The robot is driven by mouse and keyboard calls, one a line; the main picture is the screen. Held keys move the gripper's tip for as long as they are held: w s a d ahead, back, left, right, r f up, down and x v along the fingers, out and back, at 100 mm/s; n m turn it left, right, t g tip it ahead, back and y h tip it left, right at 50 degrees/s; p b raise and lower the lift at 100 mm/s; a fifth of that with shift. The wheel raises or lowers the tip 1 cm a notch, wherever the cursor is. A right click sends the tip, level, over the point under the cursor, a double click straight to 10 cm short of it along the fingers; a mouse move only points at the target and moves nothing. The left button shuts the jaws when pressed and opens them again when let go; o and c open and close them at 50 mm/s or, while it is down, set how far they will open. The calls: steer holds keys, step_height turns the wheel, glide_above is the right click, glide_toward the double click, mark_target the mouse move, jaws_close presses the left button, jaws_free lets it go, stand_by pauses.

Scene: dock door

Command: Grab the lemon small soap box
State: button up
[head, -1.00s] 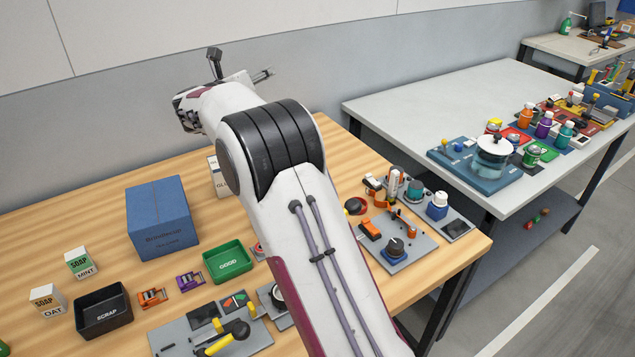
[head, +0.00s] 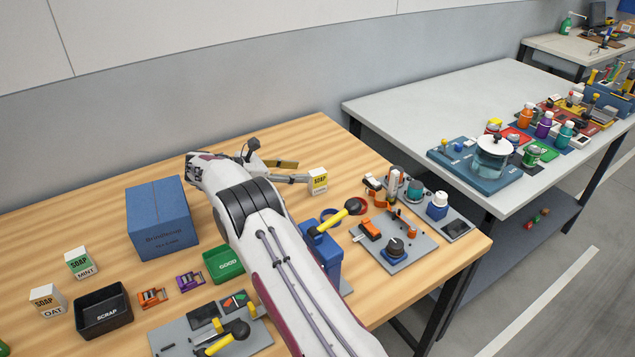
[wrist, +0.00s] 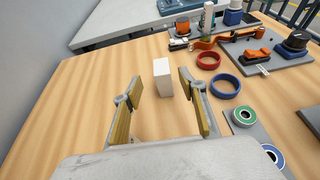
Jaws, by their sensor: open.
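The small soap box (head: 318,180) stands upright on the wooden table, white with a yellow label band reading SOAP; the smaller lettering below it is too small to read. In the wrist view it is a plain white box (wrist: 162,78), its label turned away. My gripper (head: 302,171) is low over the table, open and empty, pointing at the box. In the wrist view its two fingers (wrist: 159,82) stand to either side of the box's outline. I cannot tell whether the box is between the fingertips or just beyond them.
Red (wrist: 209,60) and blue (wrist: 225,86) tape rings lie right of the box. A grey tool board (head: 395,255) is beyond them. A blue holder (head: 325,252) with a yellow-handled tool stands near my arm. Mint (head: 82,263) and oat (head: 47,301) soap boxes are far left.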

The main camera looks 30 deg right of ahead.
mark_target(311, 174)
steer(key=shift+s+f, duration=0.25)
steer(key=shift+f, duration=0.1)
steer(key=shift+x, duration=1.25)
steer(key=shift+d, duration=0.1)
steer(key=shift+x, duration=2.5)
steer(key=shift+w, duration=0.1)
jaws_close()
